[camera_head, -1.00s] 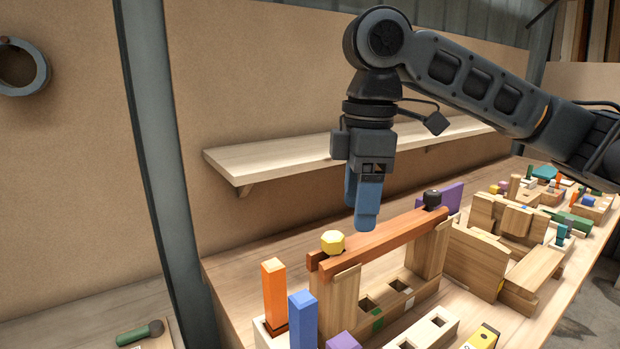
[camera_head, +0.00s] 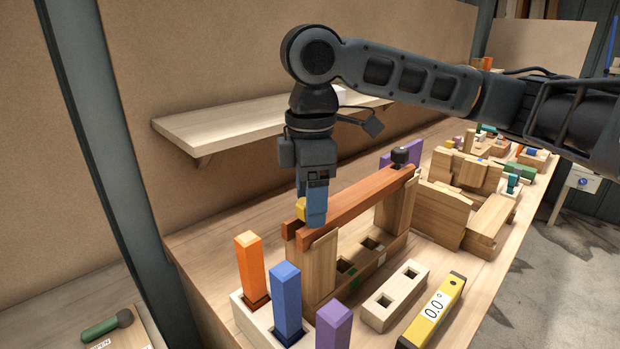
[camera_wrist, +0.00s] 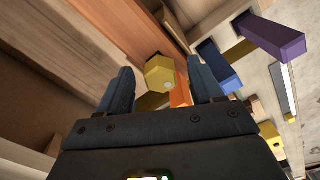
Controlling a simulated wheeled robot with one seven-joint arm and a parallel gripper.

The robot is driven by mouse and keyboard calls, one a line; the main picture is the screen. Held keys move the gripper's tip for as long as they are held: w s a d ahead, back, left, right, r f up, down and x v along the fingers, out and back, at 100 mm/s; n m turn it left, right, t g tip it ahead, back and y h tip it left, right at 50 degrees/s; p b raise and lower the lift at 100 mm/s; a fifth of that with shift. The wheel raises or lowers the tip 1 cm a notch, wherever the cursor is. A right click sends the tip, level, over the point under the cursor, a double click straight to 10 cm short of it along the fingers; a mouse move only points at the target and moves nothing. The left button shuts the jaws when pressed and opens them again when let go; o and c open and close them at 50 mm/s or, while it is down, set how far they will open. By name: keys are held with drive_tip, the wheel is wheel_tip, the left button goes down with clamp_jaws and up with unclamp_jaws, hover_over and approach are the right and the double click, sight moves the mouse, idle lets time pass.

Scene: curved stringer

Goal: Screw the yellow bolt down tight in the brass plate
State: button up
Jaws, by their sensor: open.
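The yellow bolt (camera_head: 300,209) stands at the near end of the reddish-brown curved stringer (camera_head: 352,204), partly hidden behind my gripper (camera_head: 313,222) in the head view. My gripper points down over that end with its jaws open. In the wrist view the faceted yellow bolt head (camera_wrist: 160,72) lies between the two spread blue fingers of my gripper (camera_wrist: 165,76), with a gap on both sides. A dull yellow patch (camera_wrist: 151,101) shows beside the bolt head; I cannot tell if it is the brass plate. How far the bolt is screwed in is hidden.
A black knob (camera_head: 400,156) stands on the stringer's far end. Orange (camera_head: 250,266), blue (camera_head: 287,296) and purple (camera_head: 334,326) posts rise close in front. A yellow level (camera_head: 433,312) and a holed block (camera_head: 394,296) lie to the right. A shelf (camera_head: 215,128) is behind.

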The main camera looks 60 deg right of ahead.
drive_tip(key=shift+f, duration=0.2)
drive_tip(key=shift+c, duration=0.2)
clamp_jaws()
drive_tip(key=shift+r+m+p, duration=0.2)
drive_tip(key=shift+m+p, duration=0.45)
drive_tip(key=shift+m, duration=0.15)
drive_tip(key=m+p, duration=0.2)
drive_tip(key=m, duration=0.2)
drive_tip(key=c, duration=1.2)
unclamp_jaws()
drive_tip(key=shift+f+m+p, duration=0.15)
drive_tip(key=shift+m+p, duration=0.5)
drive_tip(key=shift+m, duration=0.35)
drive_tip(key=c, duration=1.2)
unclamp_jaws()
drive_tip(key=shift+w+d+f, duration=0.1)
drive_tip(key=shift+d+f, duration=0.05)
